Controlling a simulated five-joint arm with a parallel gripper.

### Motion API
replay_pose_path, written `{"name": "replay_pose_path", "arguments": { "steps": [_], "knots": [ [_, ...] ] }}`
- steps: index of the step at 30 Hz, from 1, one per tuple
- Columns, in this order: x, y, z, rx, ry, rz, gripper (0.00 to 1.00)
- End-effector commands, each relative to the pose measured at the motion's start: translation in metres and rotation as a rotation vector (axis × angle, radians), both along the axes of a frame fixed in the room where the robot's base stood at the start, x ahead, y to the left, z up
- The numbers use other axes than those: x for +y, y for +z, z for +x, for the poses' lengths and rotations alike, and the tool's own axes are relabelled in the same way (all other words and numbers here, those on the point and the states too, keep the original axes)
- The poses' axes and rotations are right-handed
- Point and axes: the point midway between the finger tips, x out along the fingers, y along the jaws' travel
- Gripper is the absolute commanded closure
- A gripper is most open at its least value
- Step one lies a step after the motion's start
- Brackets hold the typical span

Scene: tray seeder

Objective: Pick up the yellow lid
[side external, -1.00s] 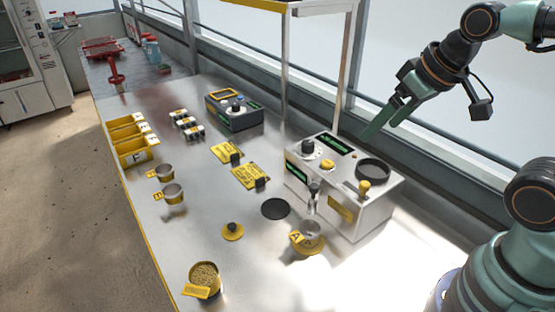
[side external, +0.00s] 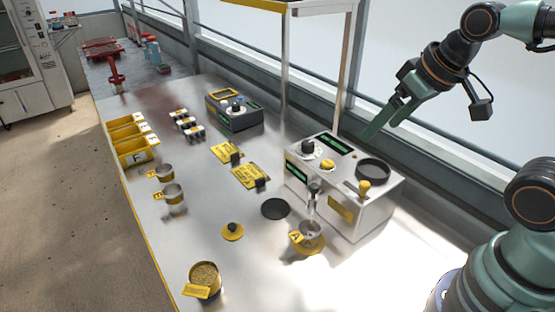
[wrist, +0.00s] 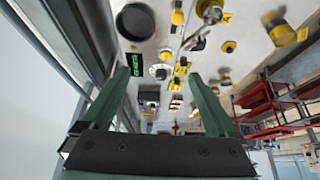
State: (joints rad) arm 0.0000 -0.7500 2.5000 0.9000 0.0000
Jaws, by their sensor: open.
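The yellow lid (side external: 232,236), a flat yellow disc with a black knob, lies on the steel bench, left of the cup marked A. In the wrist view the lid (wrist: 228,47) is small, right of the fingers. My gripper (side external: 380,124) is open and empty, high above the back of the bench by the window, behind the dispenser box and well away from the lid. In the wrist view both fingers of my gripper (wrist: 160,74) stand wide apart with nothing between them.
The dispenser box (side external: 370,220) with knobs and a metal frame stands between my gripper and the lid. Cup A (side external: 310,232), a black disc (side external: 275,209) and a seed-filled cup (side external: 205,274) are around the lid. Yellow cards (side external: 250,177) lie farther back.

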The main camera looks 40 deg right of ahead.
Motion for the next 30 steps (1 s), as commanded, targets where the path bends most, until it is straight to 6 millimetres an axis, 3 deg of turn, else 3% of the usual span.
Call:
{"name": "replay_pose_path", "arguments": {
  "steps": [8, 11, 23, 30],
  "knots": [
    [0.0, 0.0, 0.0, 0.0, 0.0, 0.0, 0.06],
    [0.0, 0.0, 0.0, 0.0, 0.0, 0.0, 0.38],
    [0.004, 0.002, 0.005, 0.011, -0.02, 0.016, 0.38],
    [0.034, 0.011, 0.042, 0.107, -0.218, 0.146, 0.38]
  ]
}}
